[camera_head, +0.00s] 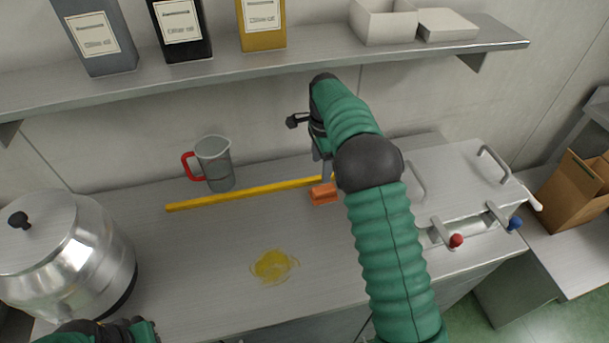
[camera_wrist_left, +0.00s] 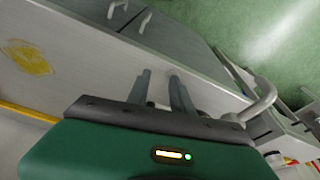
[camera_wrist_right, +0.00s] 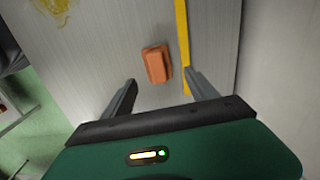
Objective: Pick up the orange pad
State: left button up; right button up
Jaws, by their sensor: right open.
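The orange pad (camera_head: 323,194) lies on the steel worktop (camera_head: 215,245), just in front of a yellow strip. It is partly beside my right arm in the head view. In the right wrist view the orange pad (camera_wrist_right: 157,63) shows whole, ahead of and between the fingertips. My right gripper (camera_head: 319,160) is open and empty above the back of the worktop; its two fingers are spread apart in the right wrist view (camera_wrist_right: 160,78). My left gripper (camera_wrist_left: 160,75) has a gap between its fingers and holds nothing; in the head view only part of it shows at the bottom left edge.
A yellow strip (camera_head: 240,194) runs along the worktop behind a yellow smear (camera_head: 273,266). A jug with a red handle (camera_head: 215,163) stands at the back, a steel pot (camera_head: 65,255) at left, a lidded steel unit (camera_head: 460,185) at right. A shelf (camera_head: 240,66) overhangs the back.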

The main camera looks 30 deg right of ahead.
aim_at(324, 188)
jog(key=f, duration=0.5)
jog(key=shift+s+a+f, duration=0.25)
jog(key=shift+s+a, duration=0.15)
jog(key=f, duration=0.2)
jog(key=d+f, duration=0.1)
jog(key=f, duration=0.1)
jog(key=d+f+p, duration=0.1)
jog(key=f, duration=0.1)
jog(key=shift+s+a, duration=0.1)
jog(key=shift+a, duration=0.25)
jog(key=c, duration=0.9)
jog(key=shift+c, duration=1.3)
